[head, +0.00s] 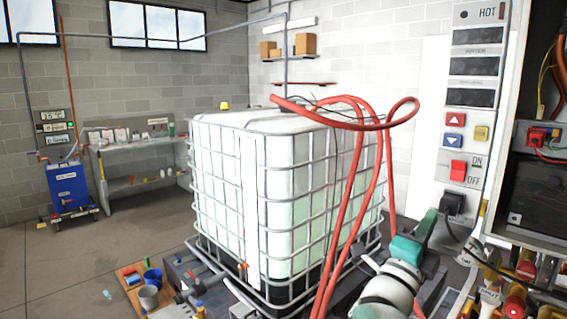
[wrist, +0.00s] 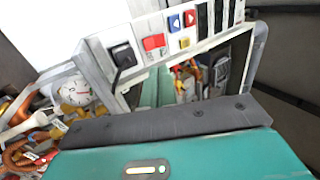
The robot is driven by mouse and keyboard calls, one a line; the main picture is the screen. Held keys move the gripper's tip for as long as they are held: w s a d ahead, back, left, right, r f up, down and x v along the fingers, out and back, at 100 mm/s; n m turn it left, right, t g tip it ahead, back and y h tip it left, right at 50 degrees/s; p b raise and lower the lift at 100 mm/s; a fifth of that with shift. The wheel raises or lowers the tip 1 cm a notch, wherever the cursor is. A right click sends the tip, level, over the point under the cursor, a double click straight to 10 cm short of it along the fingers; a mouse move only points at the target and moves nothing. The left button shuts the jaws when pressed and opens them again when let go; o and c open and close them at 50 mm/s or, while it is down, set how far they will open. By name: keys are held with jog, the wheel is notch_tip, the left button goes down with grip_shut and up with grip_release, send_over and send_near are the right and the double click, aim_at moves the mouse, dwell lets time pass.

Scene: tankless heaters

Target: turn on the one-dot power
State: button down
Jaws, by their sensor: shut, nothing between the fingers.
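The white heater panel (head: 472,120) stands at the right in the head view. It carries a red rocker switch (head: 458,170) beside ON and OFF lettering. A single dark round mark (head: 463,14) is at its top, left of the word HOT. The red switch also shows in the wrist view (wrist: 154,42), with a black fitting (wrist: 123,55) beside it. My gripper (head: 428,222) is teal, below and left of the red switch and apart from it. It is shut and empty. Its teal body fills the bottom of the wrist view; the fingertips are not clear there.
Red hoses (head: 345,220) loop near my arm. A caged white tank (head: 285,190) fills the middle. A second heater (head: 530,190) with exposed wiring stands at the far right. Pipes and a gauge (wrist: 75,90) crowd the panel's lower end. Open floor lies at left.

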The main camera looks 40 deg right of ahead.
aim_at(458, 164)
jog(key=shift+s, duration=0.1)
jog(key=x, duration=1.3)
jog(key=shift+d+r, duration=0.3)
jog(key=shift+d+r, duration=0.1)
jog(key=shift+r, duration=0.05)
jog(key=shift+d+r+y, duration=0.15)
jog(key=shift+r+y, duration=0.1)
jog(key=shift+y, duration=0.05)
jog(key=shift+f, duration=0.1)
